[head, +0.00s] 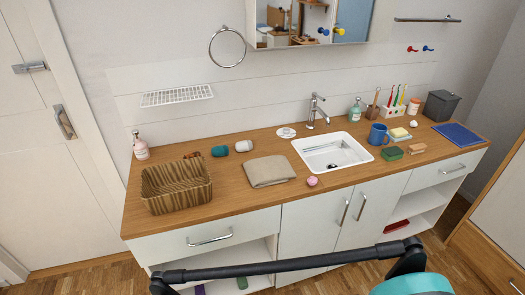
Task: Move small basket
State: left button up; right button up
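The small basket (178,187) is a brown, striped, woven-looking rectangular basket. It stands upright on the left end of the wooden countertop (228,187) in the head view. Its open top faces up, and the part of the inside that I see looks empty. Neither of my grippers can be made out in this view, and nothing is touching the basket.
A soap bottle (140,147) stands behind the basket at left. A folded beige towel (268,171) lies to its right, before the sink (332,152). Small rolled items (220,151) lie behind. A drawer (208,235) is shut below. A wire shelf (177,96) hangs above.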

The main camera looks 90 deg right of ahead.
aim_at(183, 185)
jog(key=z, duration=2.65)
